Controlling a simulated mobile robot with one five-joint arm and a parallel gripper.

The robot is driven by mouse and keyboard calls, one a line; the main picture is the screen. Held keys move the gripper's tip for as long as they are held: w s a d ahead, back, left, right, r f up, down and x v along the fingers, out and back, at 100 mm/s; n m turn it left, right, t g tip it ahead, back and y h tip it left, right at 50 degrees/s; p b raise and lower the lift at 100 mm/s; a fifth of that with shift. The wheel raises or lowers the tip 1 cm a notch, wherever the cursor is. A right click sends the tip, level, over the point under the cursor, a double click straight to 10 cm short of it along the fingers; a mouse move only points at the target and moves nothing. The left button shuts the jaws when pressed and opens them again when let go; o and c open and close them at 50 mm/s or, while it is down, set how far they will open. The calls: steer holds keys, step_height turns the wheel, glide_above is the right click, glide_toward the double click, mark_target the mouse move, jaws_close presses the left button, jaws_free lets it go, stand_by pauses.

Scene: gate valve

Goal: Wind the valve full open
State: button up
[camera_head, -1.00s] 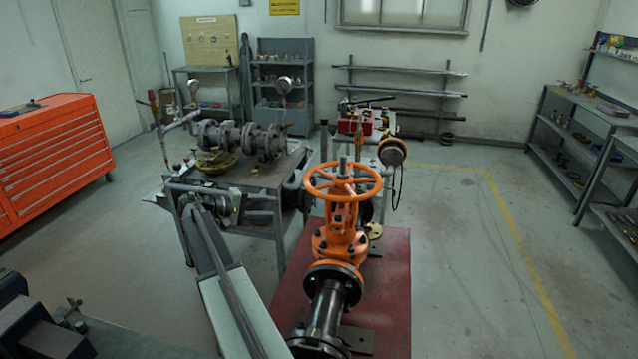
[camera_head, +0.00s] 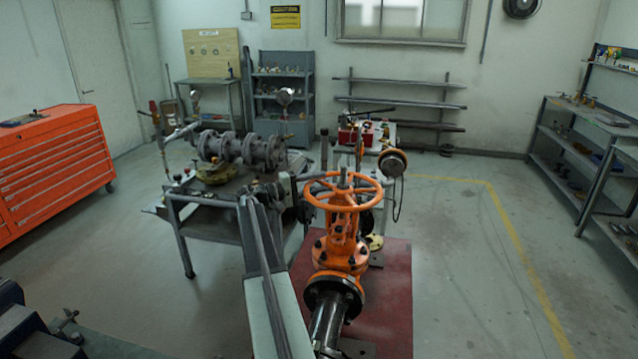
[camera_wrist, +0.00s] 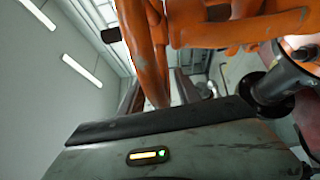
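The gate valve (camera_head: 343,250) is orange and stands upright. Its orange spoked handwheel (camera_head: 368,205) lies flat on top around a grey stem (camera_head: 344,178). My arm reaches up from the bottom to the handwheel's left side, where my gripper (camera_head: 299,186) is at the rim, small and partly hidden. In the wrist view the orange handwheel (camera_wrist: 145,45) is very close, and part of it comes down between my gripper's dark fingers (camera_wrist: 158,92). I cannot tell whether the fingers press on it.
A grey workbench (camera_head: 212,228) with flanged pipework (camera_head: 240,150) stands left of and behind the valve. A gauge on a post (camera_head: 393,162) is close behind the wheel. An orange tool cabinet (camera_head: 55,170) is far left. The floor right of the red base plate (camera_head: 395,300) is clear.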

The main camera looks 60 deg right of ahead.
jaws_close()
steer(key=shift+w+d+r, duration=0.1)
stand_by(1.2)
steer(key=shift+d, duration=0.15)
